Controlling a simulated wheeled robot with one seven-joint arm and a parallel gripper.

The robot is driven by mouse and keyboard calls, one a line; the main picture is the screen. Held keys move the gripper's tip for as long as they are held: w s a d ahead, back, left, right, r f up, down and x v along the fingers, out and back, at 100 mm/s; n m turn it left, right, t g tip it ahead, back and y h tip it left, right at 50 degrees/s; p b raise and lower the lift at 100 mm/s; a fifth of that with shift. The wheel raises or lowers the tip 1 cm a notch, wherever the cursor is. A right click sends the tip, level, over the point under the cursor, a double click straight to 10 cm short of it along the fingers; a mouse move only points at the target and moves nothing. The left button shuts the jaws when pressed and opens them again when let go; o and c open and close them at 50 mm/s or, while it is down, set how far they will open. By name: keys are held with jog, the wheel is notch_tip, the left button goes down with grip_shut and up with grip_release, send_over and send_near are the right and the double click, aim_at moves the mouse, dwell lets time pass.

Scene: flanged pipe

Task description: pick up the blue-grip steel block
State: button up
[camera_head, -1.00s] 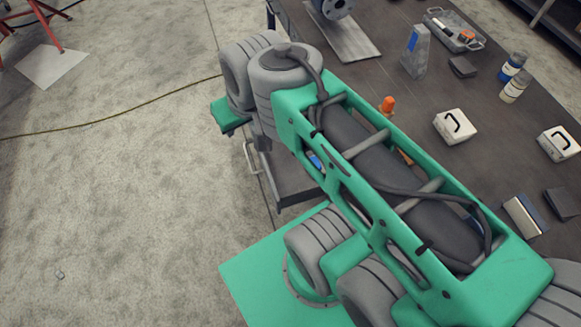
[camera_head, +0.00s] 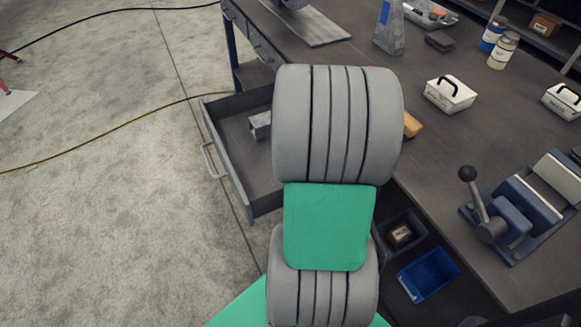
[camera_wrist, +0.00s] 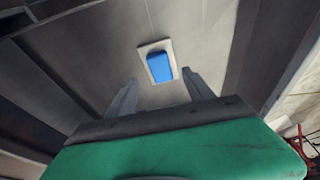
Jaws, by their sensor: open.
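The blue-grip steel block (camera_wrist: 159,62) shows in the wrist view as a pale plate with a raised blue grip. It lies on the flat grey floor of what looks like the open drawer (camera_head: 235,183). My gripper (camera_wrist: 160,78) is open, its two fingers apart and pointing towards the block. In the picture the block appears ahead of and between the fingertips; no contact shows, and the exact gap cannot be told. In the head view, my arm hides the block and most of the gripper.
The drawer's walls stand close around the gripper. The bench (camera_head: 440,140) holds a vise (camera_head: 520,210), white boxes with black handles (camera_head: 450,95) and bottles (camera_head: 502,50). A blue bin (camera_head: 428,274) sits below the bench. The floor at left is mostly clear.

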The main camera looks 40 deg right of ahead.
jog(key=x, duration=0.4)
jog(key=shift+w+f, duration=0.15)
jog(key=shift+f, duration=0.2)
grip_shut()
jog(key=shift+r, duration=0.1)
dwell(0.4)
